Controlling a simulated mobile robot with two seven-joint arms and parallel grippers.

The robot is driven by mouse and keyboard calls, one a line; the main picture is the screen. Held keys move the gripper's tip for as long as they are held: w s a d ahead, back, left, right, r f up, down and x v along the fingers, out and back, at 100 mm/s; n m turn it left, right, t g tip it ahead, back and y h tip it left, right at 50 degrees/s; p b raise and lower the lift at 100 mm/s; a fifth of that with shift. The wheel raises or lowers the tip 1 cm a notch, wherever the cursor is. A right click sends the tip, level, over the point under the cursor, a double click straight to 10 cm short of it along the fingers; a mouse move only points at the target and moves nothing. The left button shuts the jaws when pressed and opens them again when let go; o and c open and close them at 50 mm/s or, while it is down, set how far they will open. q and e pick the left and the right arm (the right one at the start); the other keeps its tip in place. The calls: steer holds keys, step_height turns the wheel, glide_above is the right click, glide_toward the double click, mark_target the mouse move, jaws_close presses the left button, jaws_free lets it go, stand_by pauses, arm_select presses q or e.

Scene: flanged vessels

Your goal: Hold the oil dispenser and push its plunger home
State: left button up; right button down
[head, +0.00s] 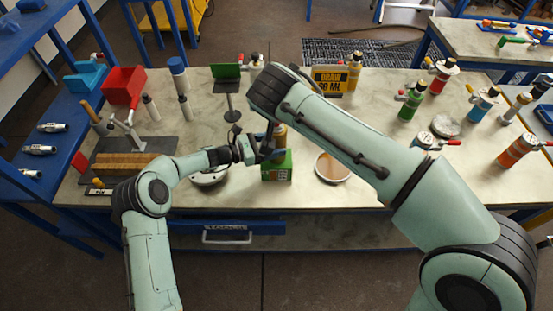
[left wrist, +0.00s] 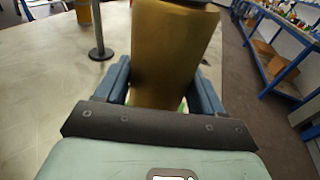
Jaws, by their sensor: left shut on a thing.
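The gold-brown oil dispenser (head: 280,131) is mostly hidden by my arms in the head view. In the left wrist view its gold body (left wrist: 172,50) fills the space between two blue fingers. My left gripper (head: 256,150) is shut on this body from the left side. A dark part (left wrist: 194,3) shows at the top edge of that view, and I cannot tell if it is the plunger. My right gripper (head: 268,137) hangs below the right wrist, close to the dispenser's top. Its fingers are too dark and covered to read, and contact is unclear.
A green box (head: 277,168) stands just below the dispenser in the picture. A round white-rimmed dish (head: 333,167) lies to its right, and a white round dish (head: 209,178) to its left. A small green sign (head: 226,78) stands behind. Several bottles fill the right side.

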arm_select(q)
steer(key=o, duration=1)
steer(key=v, duration=1.2)
